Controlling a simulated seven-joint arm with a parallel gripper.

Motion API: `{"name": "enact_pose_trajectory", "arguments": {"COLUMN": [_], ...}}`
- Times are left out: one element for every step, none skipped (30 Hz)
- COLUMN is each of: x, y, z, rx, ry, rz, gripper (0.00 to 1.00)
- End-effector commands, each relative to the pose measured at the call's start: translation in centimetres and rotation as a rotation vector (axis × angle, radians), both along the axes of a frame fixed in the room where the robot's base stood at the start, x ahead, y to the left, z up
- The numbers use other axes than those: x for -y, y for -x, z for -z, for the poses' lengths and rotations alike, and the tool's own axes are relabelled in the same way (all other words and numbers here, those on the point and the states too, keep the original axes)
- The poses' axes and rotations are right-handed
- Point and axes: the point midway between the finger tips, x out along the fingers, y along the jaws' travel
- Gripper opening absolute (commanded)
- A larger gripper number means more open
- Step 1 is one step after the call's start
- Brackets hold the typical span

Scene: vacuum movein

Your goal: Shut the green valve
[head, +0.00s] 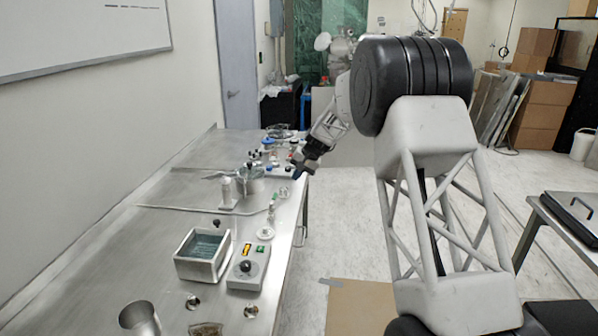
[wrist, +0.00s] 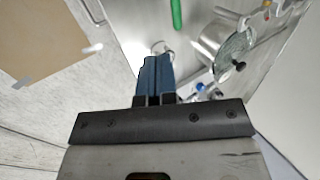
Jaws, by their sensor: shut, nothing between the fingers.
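A green bar-shaped handle (wrist: 177,14), which looks like the green valve's lever, shows at the top edge of the wrist view, with its far end cut off. It lies beyond my fingertips and a little to the right, apart from them. My gripper (wrist: 152,62) has blue fingers pressed together with nothing between them. In the head view my gripper (head: 297,173) hangs over the right edge of the bench, beside the metal pot.
A metal pot (head: 250,181) with a lid stands near my gripper; it also shows in the wrist view (wrist: 210,42). A control box (head: 247,268) and a square basin (head: 203,255) stand nearer on the bench (head: 100,262).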

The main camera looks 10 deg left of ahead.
Motion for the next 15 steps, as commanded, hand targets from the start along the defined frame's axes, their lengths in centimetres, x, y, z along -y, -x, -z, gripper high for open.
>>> {"name": "enact_pose_trajectory", "arguments": {"x": [-0.4,-0.6,-0.9,-1.1,-1.4,-1.7,-1.9,-2.1,-2.5,-2.7,-2.9,-3.2,-3.5,-3.9,-4.3], "y": [0.0,0.0,0.0,0.0,0.0,0.0,0.0,0.0,0.0,0.0,0.0,0.0,0.0,0.0,0.0], "z": [0.7,1.1,1.6,2.0,2.4,3.0,3.4,3.8,4.3,4.7,5.1,5.6,5.9,6.1,6.3], "rx": [-0.001,-0.002,-0.002,-0.001,-0.001,-0.001,-0.001,-0.002,-0.001,0.0,0.0,0.0,0.0,0.0,0.0], "ry": [0.0,0.0,0.0,0.0,0.0,0.0,0.0,0.0,0.0,0.0,0.0,0.0,0.0,0.0,0.0], "rz": [0.0,-0.001,-0.001,0.0,0.0,0.0,0.0,-0.001,-0.002,-0.001,-0.001,-0.001,-0.002,-0.002,-0.001], "gripper": [0.0,0.0,0.0,0.0,0.0,0.0,0.0,0.0,0.0,0.0,0.0,0.0,0.0,0.0,0.0]}}
